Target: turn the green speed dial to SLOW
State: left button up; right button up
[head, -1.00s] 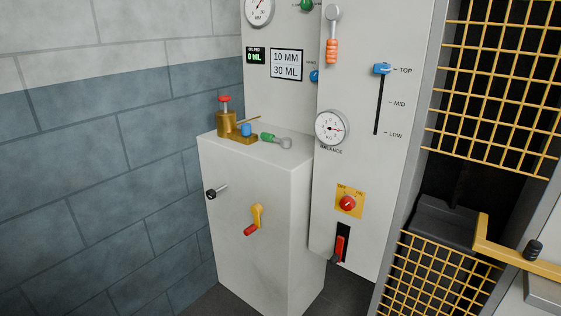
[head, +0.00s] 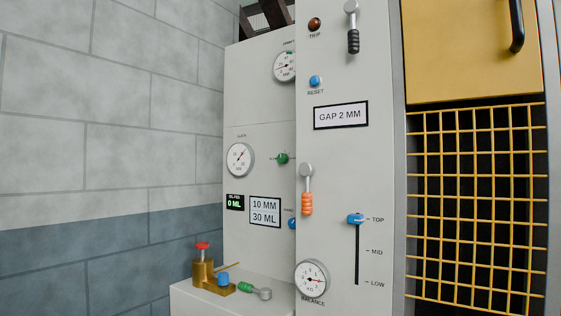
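A small green dial (head: 282,158) sits on the left grey panel, right of a round white gauge and close to the edge of the nearer panel. Small lettering beside it is too small to read, and its right side is close to being hidden by the nearer panel. I cannot tell which way the dial points. Neither of my grippers is in view.
The nearer grey panel (head: 340,180) stands out on the right, with an orange-handled lever (head: 307,203), a blue slider (head: 356,219) at TOP and a balance gauge (head: 311,279).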

aim_at(283, 158)
jog(key=k, duration=0.5)
jog(key=u, duration=0.7)
jog(key=i, duration=0.95)
